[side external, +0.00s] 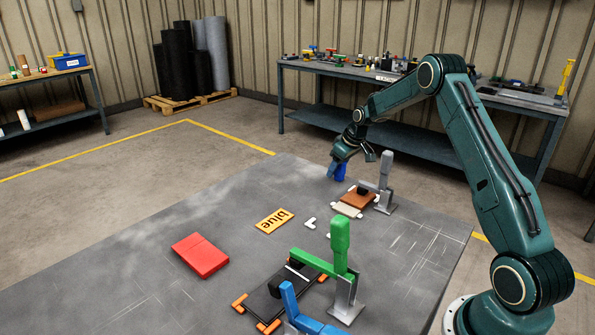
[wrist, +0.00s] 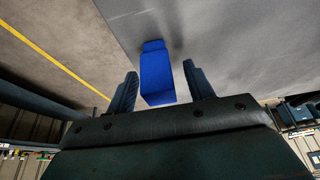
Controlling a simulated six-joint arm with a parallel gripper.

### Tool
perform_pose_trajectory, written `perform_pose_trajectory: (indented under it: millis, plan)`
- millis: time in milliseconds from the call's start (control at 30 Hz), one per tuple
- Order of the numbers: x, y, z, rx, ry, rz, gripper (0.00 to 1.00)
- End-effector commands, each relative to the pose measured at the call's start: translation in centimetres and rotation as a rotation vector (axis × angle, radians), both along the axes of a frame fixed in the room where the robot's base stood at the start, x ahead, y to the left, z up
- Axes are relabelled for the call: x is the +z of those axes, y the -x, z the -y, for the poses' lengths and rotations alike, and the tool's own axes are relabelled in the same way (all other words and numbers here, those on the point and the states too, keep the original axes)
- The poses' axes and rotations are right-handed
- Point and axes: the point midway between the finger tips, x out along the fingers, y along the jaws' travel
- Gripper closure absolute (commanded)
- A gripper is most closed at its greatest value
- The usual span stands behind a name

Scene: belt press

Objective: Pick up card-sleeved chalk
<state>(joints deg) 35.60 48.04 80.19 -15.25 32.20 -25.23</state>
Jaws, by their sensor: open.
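A blue block (side external: 340,172) stands near the far edge of the grey table, just below my gripper (side external: 356,155). In the wrist view the blue block (wrist: 157,80) lies between the two fingers of my gripper (wrist: 160,74), with a narrower stepped part at its far end. My gripper is open, with a visible gap on each side of the block. I cannot tell for sure whether this block is the card-sleeved chalk; no lettering on it is readable.
A clamp press with a brown block (side external: 357,199) stands close by at the right. An orange "blue" sign (side external: 275,221), a small white L-shaped piece (side external: 310,223), a red block (side external: 200,256) and a green-handled press (side external: 340,250) are nearer. The table's left part is clear.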

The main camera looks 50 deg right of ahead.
Motion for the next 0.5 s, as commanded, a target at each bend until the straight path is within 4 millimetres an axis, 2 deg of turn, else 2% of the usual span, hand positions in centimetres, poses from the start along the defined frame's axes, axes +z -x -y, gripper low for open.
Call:
perform_pose_trajectory:
  millis: [300,500]
  plan:
    - [0.04,0.02,0.00,0.000,0.000,0.000,0.47]
    - [0.04,0.03,0.01,0.000,0.000,0.000,0.87]
